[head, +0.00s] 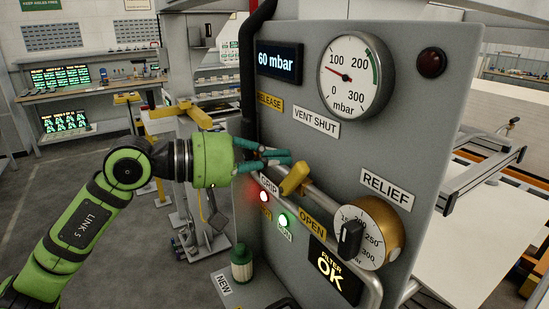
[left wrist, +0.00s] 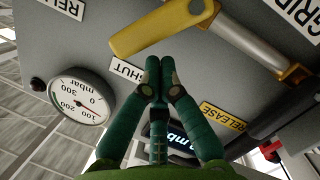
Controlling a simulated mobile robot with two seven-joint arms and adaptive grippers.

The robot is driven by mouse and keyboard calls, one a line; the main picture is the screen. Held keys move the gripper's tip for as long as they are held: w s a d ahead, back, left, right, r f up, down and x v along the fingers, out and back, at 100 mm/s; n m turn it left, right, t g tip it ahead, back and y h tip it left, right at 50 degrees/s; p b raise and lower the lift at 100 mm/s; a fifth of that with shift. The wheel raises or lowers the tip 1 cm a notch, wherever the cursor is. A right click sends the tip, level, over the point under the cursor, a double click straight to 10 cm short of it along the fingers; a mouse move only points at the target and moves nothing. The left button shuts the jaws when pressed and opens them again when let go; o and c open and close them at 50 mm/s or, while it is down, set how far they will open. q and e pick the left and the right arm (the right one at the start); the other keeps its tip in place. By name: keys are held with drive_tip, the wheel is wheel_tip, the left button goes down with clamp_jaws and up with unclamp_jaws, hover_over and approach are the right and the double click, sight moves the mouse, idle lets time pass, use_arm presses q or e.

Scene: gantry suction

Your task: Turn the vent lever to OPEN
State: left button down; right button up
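The vent lever is a yellow handle (head: 295,178) on a metal pipe on the front of the grey panel (head: 300,130). In the left wrist view the yellow handle (left wrist: 160,28) crosses the top, beyond the fingertips. The VENT SHUT label (head: 316,121) is above it and the OPEN label (head: 312,226) below. My left gripper (head: 289,156) is just up and left of the lever. In the left wrist view its teal fingertips (left wrist: 160,72) are together with nothing seen between them; a gap shows between them and the lever. Contact is not seen. My right gripper is not in view.
The display (head: 279,60) reads 60 mbar, and a round gauge (head: 354,76) is beside it. A RELIEF dial (head: 367,233) with a black knob is at lower right. Red and green lamps (head: 284,220) are below the gripper. A green bottle (head: 241,263) stands below.

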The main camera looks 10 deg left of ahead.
sight(292, 175)
use_arm(q)
drive_tip(key=shift+s+d+m+b, duration=0.15)
drive_tip(key=shift+m+b, duration=0.15)
drive_tip(key=shift+b, duration=0.15)
drive_tip(key=shift+f, duration=0.1)
drive_tip(key=m+b, duration=0.1)
drive_tip(key=b, duration=0.2)
drive_tip(key=s+d+m+y+b, duration=0.1)
drive_tip(key=m+b, duration=0.1)
drive_tip(key=b, duration=0.1)
drive_tip(key=s+d+f+m+b, duration=0.1)
drive_tip(key=m+b, duration=0.1)
drive_tip(key=b, duration=0.1)
drive_tip(key=shift+s+d+f+t+y, duration=0.1)
drive_tip(key=shift+d+t+y, duration=0.05)
drive_tip(key=shift+t+y, duration=0.2)
drive_tip(key=shift+s+d+f+b, duration=0.5)
drive_tip(key=shift+s+d+b, duration=0.05)
drive_tip(key=shift+b, duration=1.15)
